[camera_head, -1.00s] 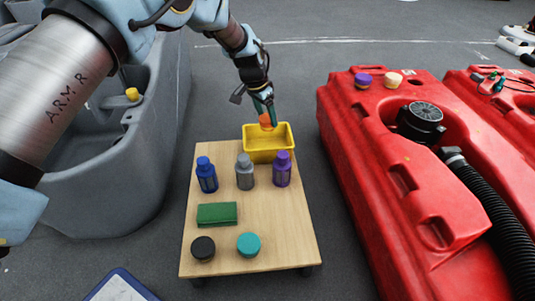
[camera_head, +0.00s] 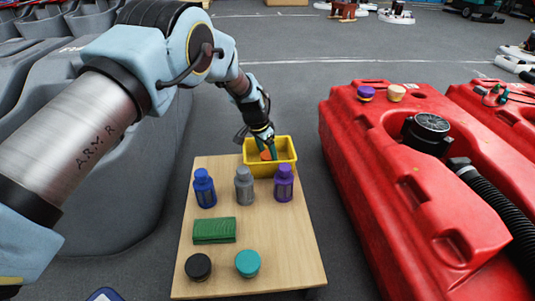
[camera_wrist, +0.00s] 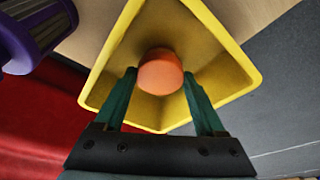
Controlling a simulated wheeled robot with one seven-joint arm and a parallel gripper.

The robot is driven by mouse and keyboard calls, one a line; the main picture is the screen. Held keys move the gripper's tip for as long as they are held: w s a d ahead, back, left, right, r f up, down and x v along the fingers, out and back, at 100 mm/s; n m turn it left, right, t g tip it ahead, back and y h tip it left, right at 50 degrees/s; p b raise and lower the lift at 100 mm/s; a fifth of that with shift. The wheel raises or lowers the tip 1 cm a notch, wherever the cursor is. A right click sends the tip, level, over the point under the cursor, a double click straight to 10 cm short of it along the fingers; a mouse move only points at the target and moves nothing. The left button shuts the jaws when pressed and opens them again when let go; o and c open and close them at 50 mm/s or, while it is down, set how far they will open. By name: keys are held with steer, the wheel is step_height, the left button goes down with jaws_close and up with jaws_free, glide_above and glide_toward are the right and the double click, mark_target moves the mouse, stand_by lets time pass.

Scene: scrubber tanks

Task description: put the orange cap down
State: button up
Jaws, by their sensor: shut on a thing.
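The orange cap (camera_wrist: 160,73) is between the green fingers of my gripper (camera_wrist: 162,84) in the wrist view, inside the outline of the yellow bin (camera_wrist: 233,48). In the head view, the orange cap (camera_head: 265,156) shows low within the yellow bin (camera_head: 284,168), with the gripper (camera_head: 267,150) reaching down into the bin from above. The gripper is shut on the cap. Whether the cap touches the bin floor cannot be told.
The bin stands at the far end of a wooden cart (camera_head: 262,230). Blue (camera_head: 204,188), grey (camera_head: 244,186) and purple (camera_head: 283,184) bottles stand before it. A green block (camera_head: 214,230), black cap (camera_head: 198,267) and teal cap (camera_head: 247,263) lie nearer. A red tank (camera_head: 400,190) stands to the right.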

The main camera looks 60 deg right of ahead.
steer(key=shift+f, duration=0.1)
steer(key=o, duration=1.5)
steer(key=p+v, duration=0.5)
steer(key=v, duration=0.7)
